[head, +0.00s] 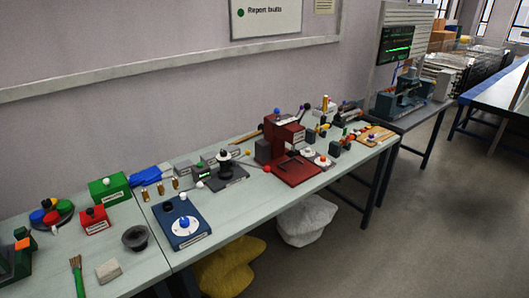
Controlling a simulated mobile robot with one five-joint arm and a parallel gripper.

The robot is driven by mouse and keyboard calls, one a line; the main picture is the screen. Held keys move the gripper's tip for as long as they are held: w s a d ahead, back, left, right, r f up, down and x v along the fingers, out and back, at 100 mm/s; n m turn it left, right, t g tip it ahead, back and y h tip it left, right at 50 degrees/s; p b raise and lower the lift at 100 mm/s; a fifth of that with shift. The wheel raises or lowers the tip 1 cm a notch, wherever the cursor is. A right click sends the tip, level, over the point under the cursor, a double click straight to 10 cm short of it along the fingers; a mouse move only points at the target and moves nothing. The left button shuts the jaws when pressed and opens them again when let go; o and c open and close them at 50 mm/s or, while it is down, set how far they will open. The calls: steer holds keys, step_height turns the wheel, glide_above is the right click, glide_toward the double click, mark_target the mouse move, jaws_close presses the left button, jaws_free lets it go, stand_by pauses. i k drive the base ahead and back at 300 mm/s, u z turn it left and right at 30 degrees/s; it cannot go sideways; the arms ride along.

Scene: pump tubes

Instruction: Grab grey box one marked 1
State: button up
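Several small grey boxes stand on the pale green workbench (140,262). One grey box (183,168) is near the wall beside a blue cloth, and another (208,158) is just right of it. A darker grey box (335,150) stands right of the red machine, with a yellow part near it. Any number marks are too small to read, so I cannot tell which box is marked 1. My gripper is not in view.
A red machine (283,145) stands mid-bench, with a blue plate device (183,225) to its left. A green box (109,188) and red box (94,220) are further left. A yellow bag (228,268) and white sack (306,220) lie below. Open floor is at right.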

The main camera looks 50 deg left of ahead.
mark_target(234, 150)
steer(key=u, duration=0.05)
steer(key=i, duration=4.45)
steer(key=u, duration=2.1)
steer(key=k, duration=0.15)
steer(key=u, duration=2.55)
steer(key=i, duration=0.95)
